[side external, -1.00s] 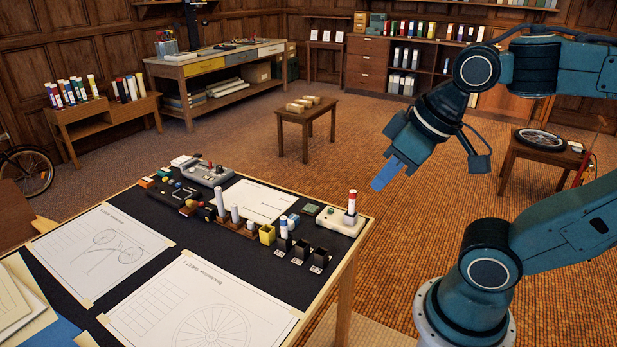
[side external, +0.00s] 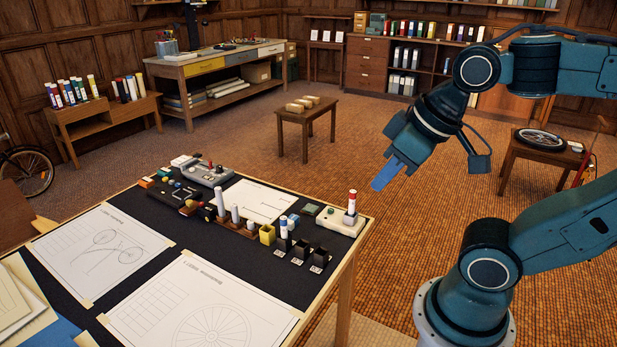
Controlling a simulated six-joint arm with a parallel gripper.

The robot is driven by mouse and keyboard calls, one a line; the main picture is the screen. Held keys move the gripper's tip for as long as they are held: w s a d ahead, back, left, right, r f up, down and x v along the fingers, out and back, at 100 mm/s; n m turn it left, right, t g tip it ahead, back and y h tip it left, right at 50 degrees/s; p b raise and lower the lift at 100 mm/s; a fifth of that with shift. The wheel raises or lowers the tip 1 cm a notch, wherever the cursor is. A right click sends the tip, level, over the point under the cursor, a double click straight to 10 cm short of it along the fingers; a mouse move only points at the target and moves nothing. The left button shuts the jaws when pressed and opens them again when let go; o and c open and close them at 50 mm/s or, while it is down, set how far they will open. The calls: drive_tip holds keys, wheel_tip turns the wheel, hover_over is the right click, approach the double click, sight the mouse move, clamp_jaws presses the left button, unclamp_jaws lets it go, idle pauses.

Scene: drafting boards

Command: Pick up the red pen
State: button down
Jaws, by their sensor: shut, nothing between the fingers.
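A white pen-like cylinder with a red top (side external: 352,201) stands upright on a pale block (side external: 333,221) at the right corner of the drafting table; it looks like the red pen. My gripper (side external: 378,186) has blue fingers, which are shut and empty. In the picture it is just right of and slightly above the red-topped pen, apart from it, beyond the table's edge. The fingers point down and to the left.
Black holders (side external: 300,252), a yellow cup (side external: 267,234), a blue-topped cylinder (side external: 284,228) and white cylinders (side external: 221,202) stand close left of the pen. Drawing sheets (side external: 205,308) cover the near table (side external: 345,262). The air around my gripper is clear.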

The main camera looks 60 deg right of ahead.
drive_tip(key=c, duration=1.2)
unclamp_jaws()
drive_tip(key=shift+w, duration=0.1)
drive_tip(key=m+g, duration=0.6)
drive_tip(key=m, duration=0.8)
hover_over(354, 192)
wheel_tip(354, 192, down, 16)
drive_tip(key=shift+d+f, duration=0.1)
drive_tip(key=shift+f, duration=4)
